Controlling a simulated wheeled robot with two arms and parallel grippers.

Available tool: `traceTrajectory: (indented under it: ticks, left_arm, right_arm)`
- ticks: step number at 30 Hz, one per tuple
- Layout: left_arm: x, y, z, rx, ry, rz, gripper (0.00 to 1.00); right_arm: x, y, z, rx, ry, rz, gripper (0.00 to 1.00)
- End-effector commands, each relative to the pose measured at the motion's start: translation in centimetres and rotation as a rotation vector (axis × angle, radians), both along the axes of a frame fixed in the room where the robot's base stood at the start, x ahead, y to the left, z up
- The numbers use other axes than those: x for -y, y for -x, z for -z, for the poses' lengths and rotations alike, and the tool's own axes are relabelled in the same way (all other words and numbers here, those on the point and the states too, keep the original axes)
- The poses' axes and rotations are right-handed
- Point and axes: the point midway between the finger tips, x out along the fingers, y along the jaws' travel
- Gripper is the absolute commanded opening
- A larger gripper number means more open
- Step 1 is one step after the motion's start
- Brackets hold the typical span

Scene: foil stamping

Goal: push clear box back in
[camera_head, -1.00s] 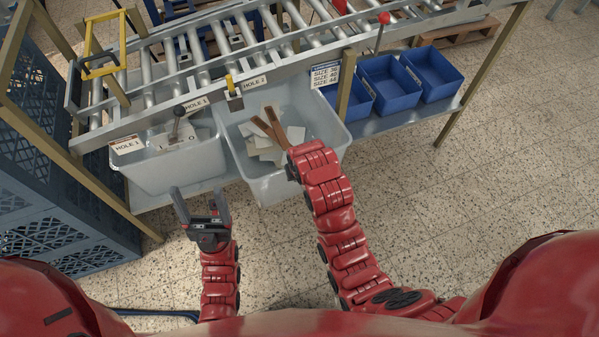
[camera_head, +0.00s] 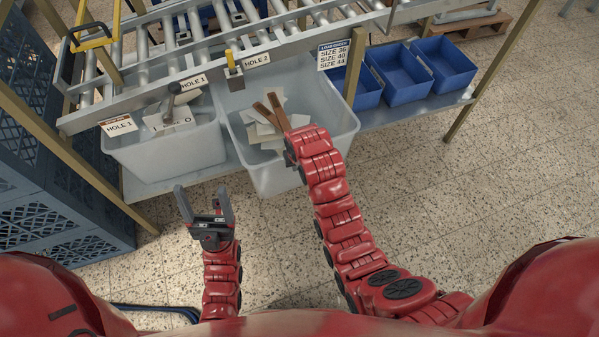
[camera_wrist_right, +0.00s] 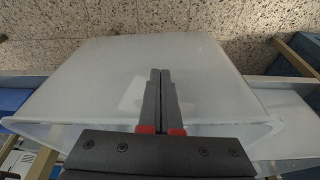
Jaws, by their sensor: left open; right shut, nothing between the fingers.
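The clear box (camera_head: 285,176) under the HOLE 2 sign holds several pale pieces and brown strips. It sticks out in front of the shelf edge. A second clear box (camera_head: 165,150) stands left of it under the HOLE 1 signs. My right gripper (camera_wrist_right: 160,75) is shut and empty; in the right wrist view its fingers overlap the box's translucent wall (camera_wrist_right: 215,75). Whether they touch it I cannot tell. In the head view the right fingertips are hidden behind my wrist at the box's front. My left gripper (camera_head: 203,192) is open and empty, in front of the left box.
A roller conveyor (camera_head: 200,40) runs above the boxes. Blue bins (camera_head: 400,75) stand on the shelf (camera_head: 425,107) to the right. Blue crates (camera_head: 50,215) are stacked at the left. Speckled floor to the right is free.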

Motion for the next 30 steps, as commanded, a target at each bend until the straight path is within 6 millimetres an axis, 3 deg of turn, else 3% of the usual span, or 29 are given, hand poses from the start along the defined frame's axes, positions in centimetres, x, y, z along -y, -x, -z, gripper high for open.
traceTrajectory:
  ticks: [18,30]
  left_arm:
    - [0.0,0.0,0.1,0.0,0.0,0.0,0.76]
    - [0.0,0.0,1.5,0.0,0.0,0.0,0.76]
  right_arm:
    - [-0.3,-1.3,0.1,-0.001,0.0,0.0,0.0]
    - [-1.7,-7.1,0.1,0.002,-0.002,0.001,0.0]
